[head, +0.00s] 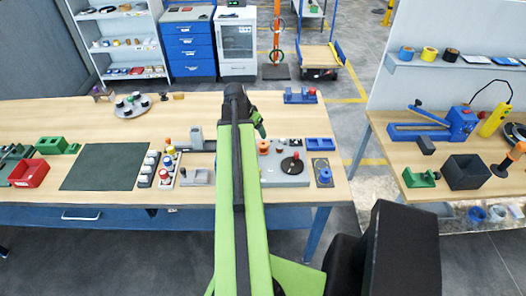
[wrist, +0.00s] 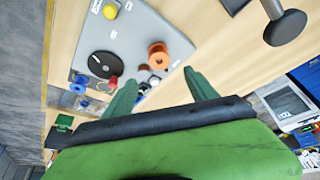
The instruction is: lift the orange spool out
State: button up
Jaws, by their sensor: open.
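The orange spool (wrist: 158,55) sits on a grey plate (wrist: 133,40) near its edge, in the wrist view. Its round end faces the camera. In the head view the orange spool (head: 264,146) shows on the same plate, just right of my green arm. My gripper (wrist: 160,88) is open and empty, its two green fingers spread apart. The spool lies beyond the fingertips, roughly in line with the gap, and I see no contact. In the head view the gripper (head: 259,124) is mostly hidden by the arm.
On the plate, a black disc with a red knob (head: 291,165) stands close to the spool. Small dark and pale pieces also lie near it. A blue tray (head: 320,144) and a blue piece on a dark base (head: 323,172) are at the right.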

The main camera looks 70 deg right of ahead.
aim_at(263, 145)
jog(key=b+x, duration=1.2)
jog(key=x, duration=0.3)
jog(key=shift+s+f, duration=0.1)
grip_shut()
jog(key=shift+r+p, duration=0.55)
jog(key=shift+r, duration=0.25)
jog(key=r+p, duration=0.4)
jog(key=shift+s, duration=0.25)
jog(key=s+d+r+p, duration=0.1)
jog(key=s+r+p, duration=0.4)
jog(key=s, duration=0.6)
jog(key=shift+r+p, duration=0.4)
